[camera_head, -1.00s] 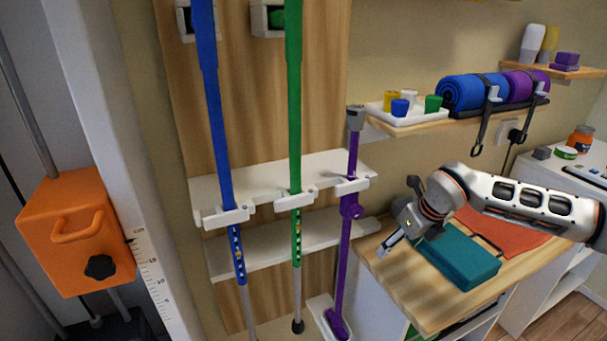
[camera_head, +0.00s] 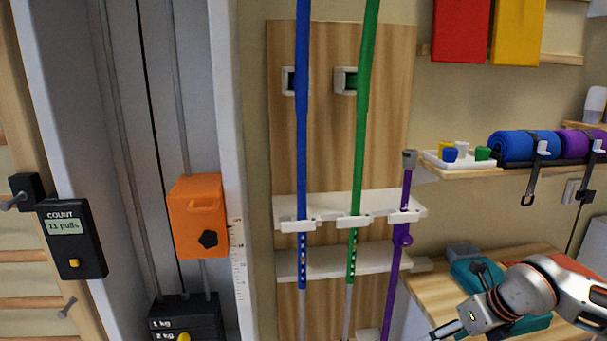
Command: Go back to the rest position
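My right arm comes in from the lower right, and its gripper (camera_head: 446,331) hangs over the near left part of the wooden table top (camera_head: 428,292). The fingers are seen edge-on near the bottom of the picture, so their opening cannot be made out. No object shows in the fingers. The gripper partly covers a teal block (camera_head: 468,272) on the table. My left gripper is not in view.
A blue pole (camera_head: 302,130), a green pole (camera_head: 362,130) and a purple stick (camera_head: 397,260) stand in a white rack (camera_head: 380,203). An orange weight block (camera_head: 196,222) and a counter (camera_head: 72,240) are at the left. A shelf with a white tray (camera_head: 470,164) is above the table.

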